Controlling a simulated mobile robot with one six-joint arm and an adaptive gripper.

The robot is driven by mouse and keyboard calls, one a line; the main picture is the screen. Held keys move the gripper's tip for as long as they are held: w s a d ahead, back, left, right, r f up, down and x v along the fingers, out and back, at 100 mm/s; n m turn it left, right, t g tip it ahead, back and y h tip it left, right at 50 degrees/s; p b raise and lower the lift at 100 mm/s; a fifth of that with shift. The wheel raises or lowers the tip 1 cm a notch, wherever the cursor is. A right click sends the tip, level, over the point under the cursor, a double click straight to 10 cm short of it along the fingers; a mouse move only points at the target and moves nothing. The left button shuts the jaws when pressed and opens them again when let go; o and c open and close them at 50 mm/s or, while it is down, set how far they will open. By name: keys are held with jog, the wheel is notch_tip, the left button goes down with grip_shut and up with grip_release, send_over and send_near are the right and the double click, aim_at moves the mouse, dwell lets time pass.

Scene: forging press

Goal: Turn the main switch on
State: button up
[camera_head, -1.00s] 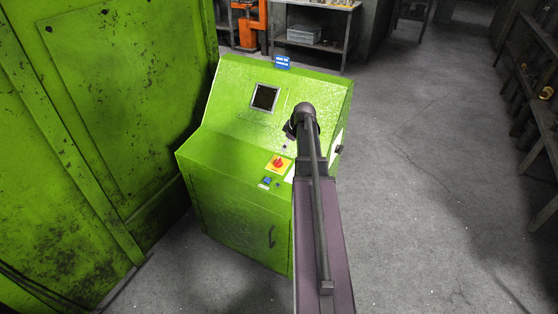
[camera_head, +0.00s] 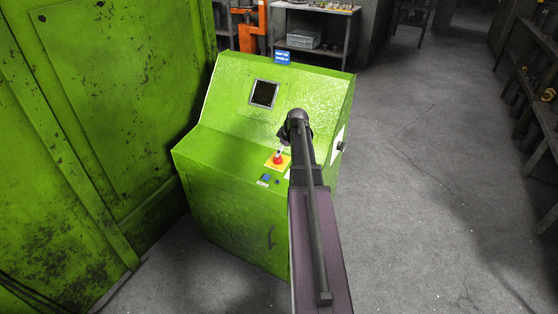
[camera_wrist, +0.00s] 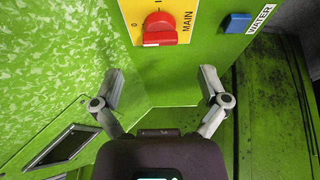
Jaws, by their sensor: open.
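The main switch is a red rotary knob (camera_head: 277,159) on a yellow plate on the green console's ledge. In the wrist view the red knob (camera_wrist: 160,27) is at the top centre, with "MAIN" printed to its right and a "0" to its left. Its raised bar lies roughly crosswise in the picture. My gripper (camera_wrist: 162,78) is open and empty, its two fingers spread wide below the knob in the wrist view and apart from it. In the head view my arm hides most of the gripper, which is close to the plate.
A blue button (camera_wrist: 237,22) labelled "WATER" sits beside the yellow plate. The green console (camera_head: 235,215) has a dark screen (camera_head: 263,94) on its sloped face. A large green machine wall (camera_head: 110,100) stands at left. The floor at right is clear.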

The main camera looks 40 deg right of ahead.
aim_at(279, 160)
jog(key=shift+b+x, duration=2.25)
jog(key=shift+x, duration=0.55)
jog(key=c, duration=1.2)
